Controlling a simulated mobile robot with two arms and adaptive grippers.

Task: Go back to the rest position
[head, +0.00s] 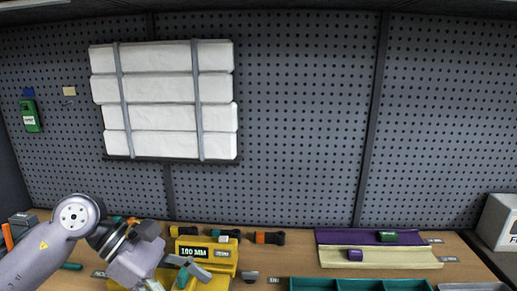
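My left arm comes in from the lower left. Its gripper (180,279) is low in the head view, in front of the yellow block marked "100 MM" (222,252). Its fingers look spread apart. A small teal piece (183,278) shows beside the upper finger, and I cannot tell whether they touch. The lower finger is partly cut off by the bottom edge. My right gripper is not in view.
The wooden bench holds black and orange parts (269,238), a purple and cream tray (400,258) and teal bins (360,285). A white box (500,222) stands at the right. Strapped white packs (165,87) hang on the pegboard (300,120) behind.

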